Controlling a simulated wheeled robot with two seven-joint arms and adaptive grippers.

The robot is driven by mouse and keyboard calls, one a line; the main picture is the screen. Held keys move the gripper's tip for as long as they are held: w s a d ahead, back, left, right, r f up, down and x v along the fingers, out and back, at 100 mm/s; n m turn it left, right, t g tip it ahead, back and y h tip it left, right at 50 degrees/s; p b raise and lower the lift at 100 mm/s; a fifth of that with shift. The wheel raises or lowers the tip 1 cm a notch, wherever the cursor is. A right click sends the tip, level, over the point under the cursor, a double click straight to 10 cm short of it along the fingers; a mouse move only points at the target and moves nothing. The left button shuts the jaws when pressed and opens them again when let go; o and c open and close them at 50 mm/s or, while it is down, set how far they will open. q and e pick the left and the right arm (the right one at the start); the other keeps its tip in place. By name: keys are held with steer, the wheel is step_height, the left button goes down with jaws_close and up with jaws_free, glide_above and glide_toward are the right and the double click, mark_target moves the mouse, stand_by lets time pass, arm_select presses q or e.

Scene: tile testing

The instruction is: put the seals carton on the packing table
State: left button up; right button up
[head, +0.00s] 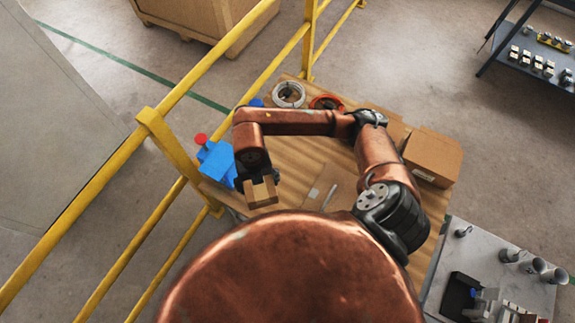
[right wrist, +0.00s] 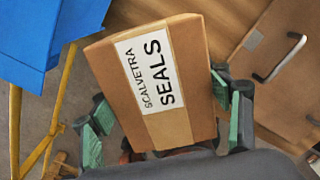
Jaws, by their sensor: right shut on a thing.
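The seals carton (right wrist: 190,90) is a small brown box with a white label reading "SCALVETRA SEALS". In the head view the carton (head: 262,192) shows below my right gripper (head: 258,180), near the left edge of the wooden-topped table (head: 285,185). In the right wrist view the green pads of my right gripper (right wrist: 162,118) are on both sides of the carton, shut on it. I cannot tell how high the carton is above the tabletop. My left gripper is not in view.
A blue object (head: 217,160) with a red knob stands at the table's left edge, close to the carton. A yellow railing (head: 160,125) runs along that side.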

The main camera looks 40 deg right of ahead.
steer(key=w+d+f, duration=0.2)
steer(key=d, duration=0.1)
steer(key=w+d+f, duration=0.2)
steer(key=d+f, duration=0.1)
steer(key=d, duration=0.1)
steer(key=w+d+f+b, duration=0.1)
steer(key=w+d+f, duration=0.1)
steer(key=d+f, duration=0.1)
steer(key=shift+d+f, duration=0.15)
steer(key=shift+w+d+f, duration=0.1)
steer(key=shift+d+f, duration=0.15)
steer(key=shift+f, duration=0.05)
steer(key=shift+w+d+f+b, duration=0.1)
steer(key=shift+f+b, duration=0.1)
steer(key=shift+f, duration=0.7)
steer(key=shift+w+d+f+b, duration=0.1)
steer(key=shift+f+b, duration=0.05)
steer(key=shift+f, duration=0.75)
steer(key=shift+s, duration=0.1)
steer(key=shift+f, duration=0.2)
steer(key=o, duration=1.5)
steer(key=shift+r, duration=0.15)
step_height(320, 180, up, 12)
steer(key=p, duration=0.1)
